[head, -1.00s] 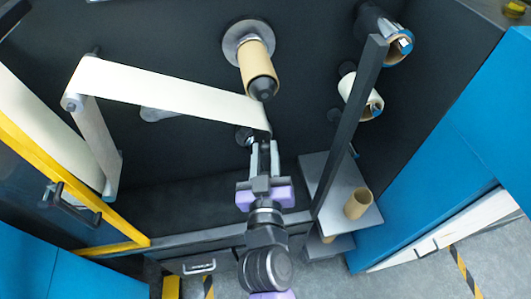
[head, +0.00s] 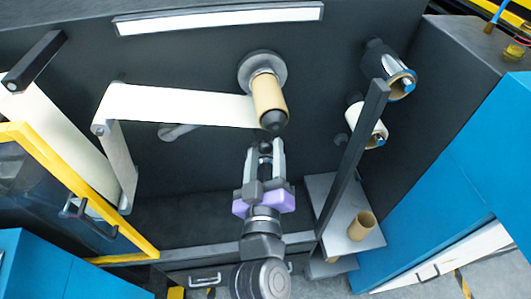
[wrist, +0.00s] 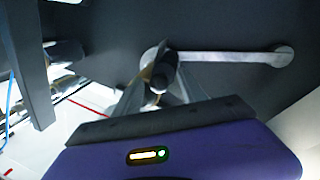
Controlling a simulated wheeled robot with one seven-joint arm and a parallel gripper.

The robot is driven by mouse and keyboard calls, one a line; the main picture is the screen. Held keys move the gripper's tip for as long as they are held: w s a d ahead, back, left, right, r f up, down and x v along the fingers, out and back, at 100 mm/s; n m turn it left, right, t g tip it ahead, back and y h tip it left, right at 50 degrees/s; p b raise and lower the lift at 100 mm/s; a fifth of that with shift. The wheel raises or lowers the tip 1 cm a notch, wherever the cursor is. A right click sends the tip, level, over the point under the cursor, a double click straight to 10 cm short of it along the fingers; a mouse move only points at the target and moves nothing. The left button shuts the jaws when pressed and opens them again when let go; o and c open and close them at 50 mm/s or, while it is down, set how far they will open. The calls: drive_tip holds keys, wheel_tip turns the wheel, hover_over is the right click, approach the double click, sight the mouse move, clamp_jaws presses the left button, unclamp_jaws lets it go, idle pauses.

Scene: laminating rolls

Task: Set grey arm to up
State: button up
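The grey arm (head: 178,132) is mounted on the dark panel. In the head view only its left part shows, sloping slightly up to the right; the pale web hides the rest. In the wrist view the grey arm (wrist: 225,57) lies nearly level, its left end behind a dark cylinder. My gripper (head: 265,142) is just below the brown core (head: 268,95) and its dark end. Its two fingers stand apart, with a dark round part between them. In the wrist view the fingertips of my gripper (wrist: 163,82) flank the dark cylinder; contact is unclear.
The pale web (head: 185,104) runs from a roller at left to the core. A dark upright post (head: 352,155) stands to the right, before two more rolls. A shelf (head: 335,205) carries a short brown tube (head: 362,226). A yellow frame (head: 75,175) borders the left.

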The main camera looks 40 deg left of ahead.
drive_tip(key=b+v, duration=0.1)
drive_tip(key=v, duration=0.6)
drive_tip(key=shift+s+d+b, duration=0.25)
drive_tip(key=shift+s+b, duration=0.05)
idle(0.4)
